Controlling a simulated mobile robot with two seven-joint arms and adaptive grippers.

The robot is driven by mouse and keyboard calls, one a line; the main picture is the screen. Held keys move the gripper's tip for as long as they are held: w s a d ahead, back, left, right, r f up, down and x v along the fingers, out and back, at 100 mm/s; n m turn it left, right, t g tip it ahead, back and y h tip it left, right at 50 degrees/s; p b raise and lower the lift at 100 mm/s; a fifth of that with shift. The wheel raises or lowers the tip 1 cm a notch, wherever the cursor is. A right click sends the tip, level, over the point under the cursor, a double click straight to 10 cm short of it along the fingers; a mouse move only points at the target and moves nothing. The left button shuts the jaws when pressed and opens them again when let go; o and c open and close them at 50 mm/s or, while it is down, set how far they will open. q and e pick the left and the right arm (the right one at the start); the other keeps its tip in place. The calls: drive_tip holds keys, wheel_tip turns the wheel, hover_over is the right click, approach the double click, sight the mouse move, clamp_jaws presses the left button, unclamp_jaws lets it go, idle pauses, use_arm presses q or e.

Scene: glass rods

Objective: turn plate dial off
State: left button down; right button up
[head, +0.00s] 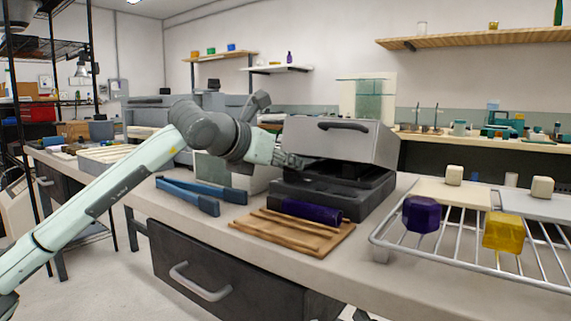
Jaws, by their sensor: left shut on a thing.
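My left gripper (291,161) is at the left side of a silver-lidded machine (340,140) with a black base (330,192). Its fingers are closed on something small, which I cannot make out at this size. I cannot pick out the plate dial clearly; it may be hidden by the fingers. My right gripper is not in view.
A wooden board with rods (285,235) and a dark purple roll (311,211) lie in front of the machine. Blue tongs (190,196) lie to the left. A wire rack (465,245) at right holds a purple block (421,214) and a yellow block (503,231).

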use_arm(q)
drive_tip(key=c, duration=1.2)
unclamp_jaws()
drive_tip(key=shift+s, duration=0.1)
drive_tip(key=v, duration=1.2)
